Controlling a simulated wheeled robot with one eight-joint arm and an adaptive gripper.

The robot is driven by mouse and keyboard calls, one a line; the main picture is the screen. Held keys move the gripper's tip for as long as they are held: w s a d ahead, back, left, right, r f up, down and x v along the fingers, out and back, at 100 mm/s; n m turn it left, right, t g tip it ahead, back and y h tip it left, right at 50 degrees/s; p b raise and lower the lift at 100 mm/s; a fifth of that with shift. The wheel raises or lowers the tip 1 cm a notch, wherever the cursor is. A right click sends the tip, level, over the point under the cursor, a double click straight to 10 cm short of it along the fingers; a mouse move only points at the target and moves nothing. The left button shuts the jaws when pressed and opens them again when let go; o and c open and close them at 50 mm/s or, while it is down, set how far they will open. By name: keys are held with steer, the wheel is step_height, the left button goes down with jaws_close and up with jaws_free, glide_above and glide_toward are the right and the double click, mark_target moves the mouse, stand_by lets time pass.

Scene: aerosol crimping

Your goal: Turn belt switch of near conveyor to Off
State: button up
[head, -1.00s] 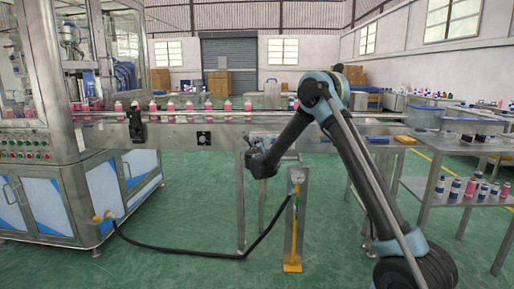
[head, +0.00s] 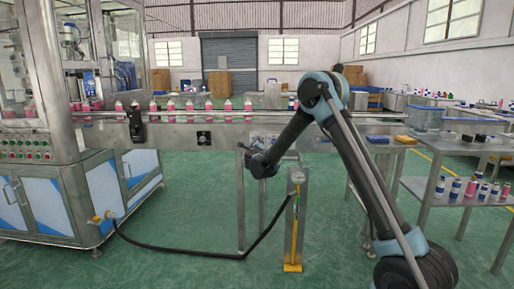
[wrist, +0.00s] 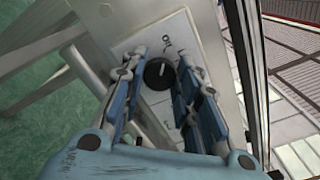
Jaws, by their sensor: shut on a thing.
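The belt switch is a round black knob (wrist: 158,73) on a pale panel (wrist: 150,40) of the near conveyor in the wrist view. My gripper (wrist: 163,62) has its blue fingers on either side of the knob and is shut on it. The exact contact at the fingertips is hard to make out. In the head view my gripper (head: 250,152) is at the front side of the near conveyor (head: 180,131), below the belt. The knob is not clearly visible there.
Pink bottles (head: 189,106) stand in a row on the belt. A black hose (head: 190,251) crosses the green floor. A side table with bottles (head: 466,188) is at right.

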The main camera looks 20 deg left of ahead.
steer(key=shift+s+a, duration=0.1)
steer(key=o, duration=1.1)
steer(key=shift+c, duration=0.2)
steer(key=v, duration=1.2)
